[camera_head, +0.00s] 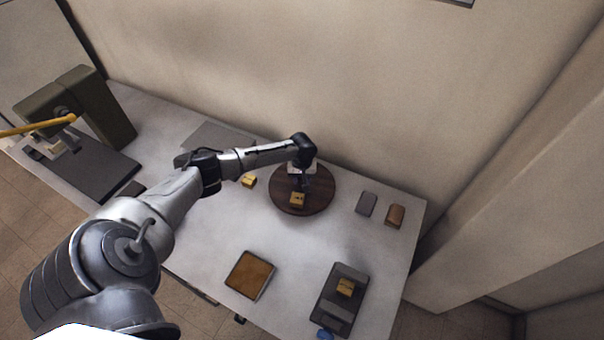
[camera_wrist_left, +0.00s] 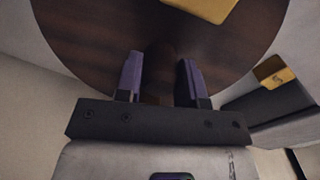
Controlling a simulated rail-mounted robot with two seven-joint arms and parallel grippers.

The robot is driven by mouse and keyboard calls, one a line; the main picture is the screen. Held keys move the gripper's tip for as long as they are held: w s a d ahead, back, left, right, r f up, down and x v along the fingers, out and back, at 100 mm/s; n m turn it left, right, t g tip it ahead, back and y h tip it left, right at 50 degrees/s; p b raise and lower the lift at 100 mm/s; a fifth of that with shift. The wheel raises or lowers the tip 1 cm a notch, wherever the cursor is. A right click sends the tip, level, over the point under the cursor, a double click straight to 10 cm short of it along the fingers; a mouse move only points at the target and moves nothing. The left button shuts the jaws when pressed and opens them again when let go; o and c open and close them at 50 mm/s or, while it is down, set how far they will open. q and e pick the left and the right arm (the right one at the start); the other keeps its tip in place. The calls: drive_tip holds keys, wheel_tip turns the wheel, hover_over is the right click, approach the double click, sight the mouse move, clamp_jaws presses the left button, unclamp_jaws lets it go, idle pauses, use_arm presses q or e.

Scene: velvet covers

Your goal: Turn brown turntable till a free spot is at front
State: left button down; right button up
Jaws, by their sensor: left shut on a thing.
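The brown turntable (camera_head: 318,202) is a round dark wood disc at the back middle of the table; it fills the upper left wrist view (camera_wrist_left: 90,40). A yellow block (camera_head: 297,199) sits on its near side, partly seen in the left wrist view (camera_wrist_left: 205,8). My left gripper (camera_head: 305,181) reaches down over the disc. Its fingers (camera_wrist_left: 160,72) stand apart, shut on a dark brown knob (camera_wrist_left: 161,62) of the turntable. The arm hides part of the disc, so other spots on it cannot be judged. My right gripper is not in view.
A second yellow block (camera_head: 249,181) lies left of the disc. A grey block (camera_head: 366,203) and a brown block (camera_head: 395,215) lie right. A brown-topped tray (camera_head: 250,275) and a dark device (camera_head: 340,300) with a yellow block are in front. A dark green machine (camera_head: 90,110) stands left.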

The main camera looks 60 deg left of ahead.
use_arm(q)
drive_tip(key=shift+r+n+p, duration=0.15)
drive_tip(key=shift+n+p, duration=1.55)
drive_tip(key=shift+p, duration=0.5)
drive_tip(key=shift+n+p, duration=1.6)
drive_tip(key=shift+n, duration=0.1)
drive_tip(key=shift+n+p, duration=1.15)
drive_tip(key=shift+n, duration=0.75)
drive_tip(key=shift+n+p, duration=0.5)
drive_tip(key=shift+n, duration=1.5)
drive_tip(key=c, duration=0.7)
unclamp_jaws()
drive_tip(key=shift+c, duration=0.2)
